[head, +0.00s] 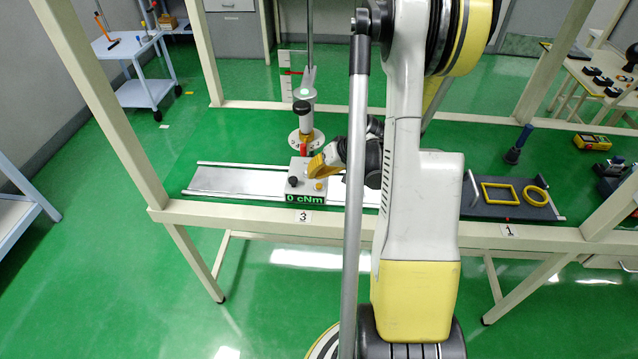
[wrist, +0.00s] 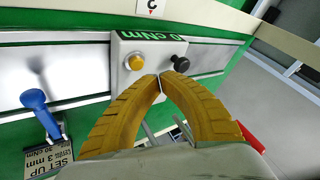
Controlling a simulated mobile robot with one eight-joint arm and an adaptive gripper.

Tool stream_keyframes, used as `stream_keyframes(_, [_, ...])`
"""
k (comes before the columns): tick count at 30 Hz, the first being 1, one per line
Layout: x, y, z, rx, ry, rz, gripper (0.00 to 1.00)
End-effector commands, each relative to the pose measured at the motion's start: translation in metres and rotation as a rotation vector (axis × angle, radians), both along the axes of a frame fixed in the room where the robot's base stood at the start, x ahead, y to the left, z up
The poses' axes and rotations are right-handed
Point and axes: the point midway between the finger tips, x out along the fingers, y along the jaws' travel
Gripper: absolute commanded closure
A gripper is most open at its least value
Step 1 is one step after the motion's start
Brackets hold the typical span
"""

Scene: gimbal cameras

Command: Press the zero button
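A torque tester, a light box (head: 305,170), sits on a metal rail and its green display (head: 299,198) reads 0 cNm. Its face bears a yellow round button (wrist: 135,62) and a black knob (wrist: 180,63). In the head view the yellow button (head: 319,185) is at the right and the black knob (head: 293,181) at the left. I see no label naming the zero button. My gripper (head: 316,165) has yellow fingers, also in the wrist view (wrist: 160,77). Their tips meet with nothing between them, close to the box face between button and knob. Contact cannot be told.
A column with a black-topped post (head: 304,115) stands behind the box. The metal rail (head: 235,182) is clear at left. A blue-handled tool (wrist: 36,102) and a set-up sign (wrist: 48,160) show in the wrist view. A tray (head: 480,205) with yellow frames lies right.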

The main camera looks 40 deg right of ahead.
Motion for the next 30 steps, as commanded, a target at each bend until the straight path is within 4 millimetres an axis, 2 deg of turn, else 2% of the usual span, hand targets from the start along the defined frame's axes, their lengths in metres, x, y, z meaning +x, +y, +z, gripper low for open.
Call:
stream_keyframes(3, [0.000, 0.000, 0.016, 0.000, 0.000, 0.000, 1.00])
stream_keyframes(11, [0.000, 0.000, 0.038, 0.000, 0.000, 0.000, 1.00])
stream_keyframes(30, [0.000, 0.000, 0.038, 0.000, 0.000, 0.000, 1.00])
